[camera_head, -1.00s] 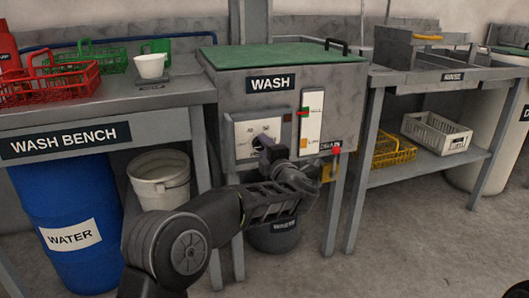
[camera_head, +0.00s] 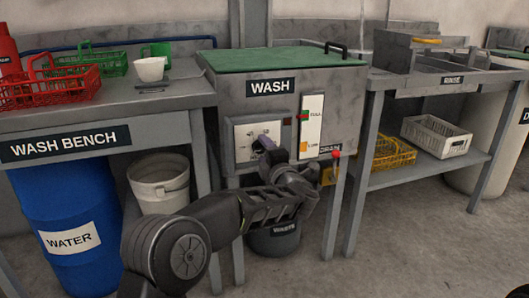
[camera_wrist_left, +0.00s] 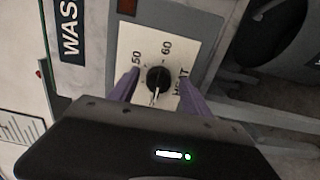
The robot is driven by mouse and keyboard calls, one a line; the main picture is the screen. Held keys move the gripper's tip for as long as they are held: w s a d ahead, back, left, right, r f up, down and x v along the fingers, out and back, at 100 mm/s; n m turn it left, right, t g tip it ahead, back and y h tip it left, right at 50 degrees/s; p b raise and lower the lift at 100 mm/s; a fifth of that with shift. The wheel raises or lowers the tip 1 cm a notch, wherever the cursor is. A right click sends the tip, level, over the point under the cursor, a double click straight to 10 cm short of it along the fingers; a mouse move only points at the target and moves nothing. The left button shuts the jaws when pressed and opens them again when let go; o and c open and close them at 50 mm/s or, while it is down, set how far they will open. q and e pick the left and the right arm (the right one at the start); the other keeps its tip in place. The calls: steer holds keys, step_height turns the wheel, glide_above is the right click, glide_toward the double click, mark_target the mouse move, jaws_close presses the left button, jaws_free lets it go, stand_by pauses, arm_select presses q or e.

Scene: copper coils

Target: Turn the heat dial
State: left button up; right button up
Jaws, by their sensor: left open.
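The heat dial (camera_wrist_left: 158,79) is a black round knob with a pale pointer on a white plate (camera_wrist_left: 140,42) marked 50, 60 and HEAT. The plate also shows in the head view (camera_head: 243,134), on the front of the grey wash tank (camera_head: 236,98), with the knob mostly hidden by my gripper. My left gripper (camera_wrist_left: 156,88) is open, with one purple finger on each side of the dial. I cannot tell whether the fingers touch it. In the head view the left gripper (camera_head: 262,146) is in front of the plate. My right gripper is not in view.
A level gauge (camera_head: 312,122) marked FULL and LOW is just right of the plate. A red knob (camera_head: 336,154) is at the tank's lower right, by the drain label. The wash bench (camera_head: 180,95) stands left and a bucket (camera_head: 160,183) below it.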

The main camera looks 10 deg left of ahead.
arm_select(q)
steer(key=p+v, duration=0.2)
steer(key=v, duration=0.5)
steer(key=shift+s+d, duration=0.25)
steer(key=shift+s, duration=0.05)
